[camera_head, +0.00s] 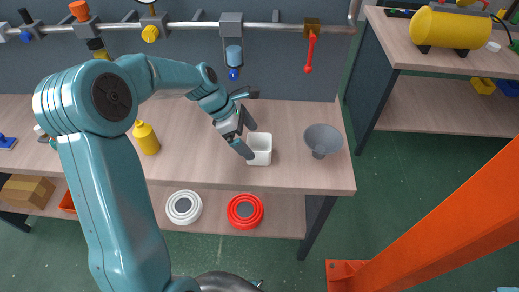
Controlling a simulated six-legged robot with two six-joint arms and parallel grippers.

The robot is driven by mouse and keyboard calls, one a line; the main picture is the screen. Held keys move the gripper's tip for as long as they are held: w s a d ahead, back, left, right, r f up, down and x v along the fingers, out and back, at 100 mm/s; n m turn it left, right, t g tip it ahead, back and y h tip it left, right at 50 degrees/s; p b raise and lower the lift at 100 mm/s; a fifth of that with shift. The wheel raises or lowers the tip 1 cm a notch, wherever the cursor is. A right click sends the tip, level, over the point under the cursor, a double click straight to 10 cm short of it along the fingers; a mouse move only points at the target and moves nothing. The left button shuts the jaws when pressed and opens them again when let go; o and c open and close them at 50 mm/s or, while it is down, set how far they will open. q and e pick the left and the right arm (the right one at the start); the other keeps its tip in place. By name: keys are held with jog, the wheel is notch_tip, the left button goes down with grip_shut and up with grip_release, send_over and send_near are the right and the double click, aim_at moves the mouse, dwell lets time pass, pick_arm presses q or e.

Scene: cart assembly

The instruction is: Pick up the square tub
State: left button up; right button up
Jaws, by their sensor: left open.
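The square tub (260,158) is a small white open-topped container on the wooden workbench, right of the bench's middle. My left gripper (248,141) is open, with its fingers at the tub's upper left side and rim. One finger points down in front of the tub's left edge and the other shows behind it. I cannot tell whether the fingers touch the tub or whether one is inside it. My left arm comes in from the left and hides part of the bench. My right gripper is not in view.
A grey funnel (322,139) stands right of the tub. A yellow bottle (146,138) stands to the left. A pipe with valves (190,25) runs behind the bench. White (184,208) and red (245,211) round items lie on the lower shelf. An orange beam (440,225) crosses the right.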

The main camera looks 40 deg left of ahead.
aim_at(259, 148)
pick_arm(q)
jog(key=x, duration=0.6)
jog(key=shift+w+a+f, duration=0.15)
jog(key=shift+w, duration=0.2)
jog(key=shift+s, duration=0.15)
jog(key=c, duration=0.9)
